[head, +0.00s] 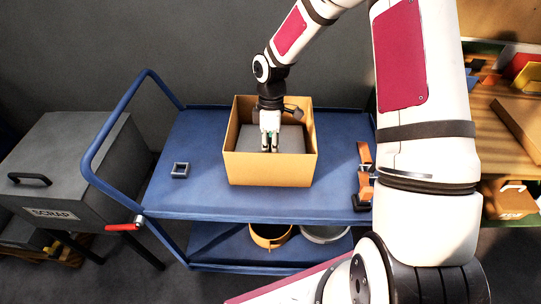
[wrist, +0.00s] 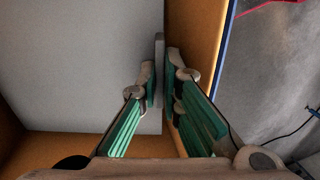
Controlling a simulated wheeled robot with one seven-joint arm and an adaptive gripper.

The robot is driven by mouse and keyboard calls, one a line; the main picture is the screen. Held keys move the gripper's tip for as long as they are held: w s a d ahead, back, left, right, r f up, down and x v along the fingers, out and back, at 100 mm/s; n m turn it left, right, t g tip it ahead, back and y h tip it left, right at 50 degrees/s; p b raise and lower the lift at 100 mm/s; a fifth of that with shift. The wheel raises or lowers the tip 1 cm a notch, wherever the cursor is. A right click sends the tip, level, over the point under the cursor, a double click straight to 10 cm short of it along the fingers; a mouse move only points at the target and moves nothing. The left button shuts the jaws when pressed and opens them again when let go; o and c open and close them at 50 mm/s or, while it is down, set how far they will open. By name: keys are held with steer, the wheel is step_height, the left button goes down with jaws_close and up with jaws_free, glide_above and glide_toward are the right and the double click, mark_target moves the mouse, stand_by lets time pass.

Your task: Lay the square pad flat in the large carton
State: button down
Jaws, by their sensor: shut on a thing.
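The large carton (head: 268,170) is an open tan box standing on the blue cart. The square pad (head: 291,138) is grey and lies inside the carton's walls, with its face looking roughly level. My gripper (head: 269,148) reaches down into the carton from above. In the wrist view the pad (wrist: 85,65) fills the left side, and my gripper (wrist: 161,72) is shut on a thin upright grey part at its right edge. The carton's wall (wrist: 200,30) runs close along the right of the fingers. I cannot tell whether the pad's underside touches the carton floor.
The blue cart top (head: 205,140) has free room left of the carton, around a small dark square frame (head: 180,170). An orange and black tool (head: 365,175) lies at its right. A grey scrap bin (head: 65,165) stands left. A cluttered wooden bench (head: 500,120) is at right.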

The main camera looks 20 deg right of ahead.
steer(key=shift+w+x, duration=0.15)
steer(key=shift+x, duration=0.55)
steer(key=shift+w+x, duration=0.15)
steer(key=shift+x, duration=0.55)
steer(key=shift+d+f, duration=0.1)
steer(key=shift+f, duration=0.2)
steer(key=c, duration=2)
jaws_free()
steer(key=shift+c, duration=0.2)
steer(key=shift+r, duration=0.1)
